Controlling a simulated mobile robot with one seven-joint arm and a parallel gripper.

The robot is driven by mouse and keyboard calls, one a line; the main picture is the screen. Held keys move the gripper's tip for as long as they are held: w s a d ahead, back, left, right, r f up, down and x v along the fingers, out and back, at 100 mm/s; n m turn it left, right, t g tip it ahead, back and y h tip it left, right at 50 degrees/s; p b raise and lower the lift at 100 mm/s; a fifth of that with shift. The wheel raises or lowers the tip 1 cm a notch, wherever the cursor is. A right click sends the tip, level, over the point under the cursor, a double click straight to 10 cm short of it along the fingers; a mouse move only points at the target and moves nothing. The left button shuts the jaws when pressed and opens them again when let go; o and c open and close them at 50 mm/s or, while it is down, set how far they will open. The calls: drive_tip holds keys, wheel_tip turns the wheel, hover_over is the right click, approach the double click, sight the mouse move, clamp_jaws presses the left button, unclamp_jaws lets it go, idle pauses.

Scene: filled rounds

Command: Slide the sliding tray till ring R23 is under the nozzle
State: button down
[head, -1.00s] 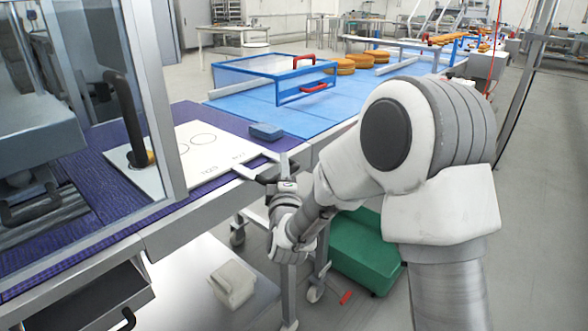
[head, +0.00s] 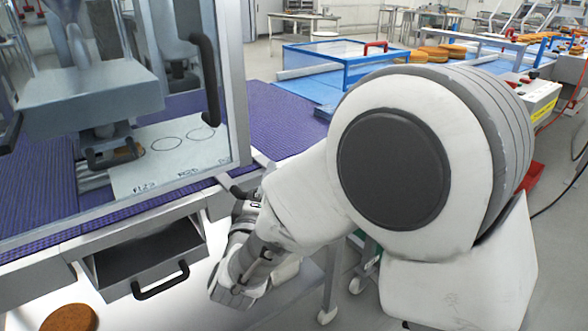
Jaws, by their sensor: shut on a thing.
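The sliding tray (head: 205,165) is a white plate inside the machine, with black ring outlines and small labels along its front edge. The nozzle (head: 108,131) hangs under a grey block (head: 90,97), over the tray's left end. A brown round piece (head: 124,153) shows there, partly hidden by a black handle, and two empty rings lie to its right. My gripper (head: 242,191) is shut on the tray's handle (head: 224,181) at its front right corner; my arm partly hides the grip.
A clear door with a black handle (head: 208,80) stands before the tray. An open drawer (head: 150,262) juts out below the bench. A blue-framed guard (head: 345,62) and brown rounds (head: 433,53) stand behind. Purple belt (head: 285,120) lies bare right of the tray.

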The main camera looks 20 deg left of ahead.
drive_tip(key=shift+s+a+r, duration=0.25)
drive_tip(key=shift+s+a, duration=0.3)
drive_tip(key=shift+s, duration=0.1)
drive_tip(key=shift+s+a+r, duration=0.25)
drive_tip(key=shift+s+a, duration=0.25)
drive_tip(key=shift+s, duration=0.15)
drive_tip(key=c, duration=0.8)
unclamp_jaws()
drive_tip(key=shift+o, duration=0.2)
drive_tip(key=shift+f, duration=0.2)
drive_tip(key=s+d+f+p, duration=0.2)
drive_tip(key=s, duration=1.5)
drive_tip(key=shift+f, duration=0.2)
drive_tip(key=shift+s, duration=0.15)
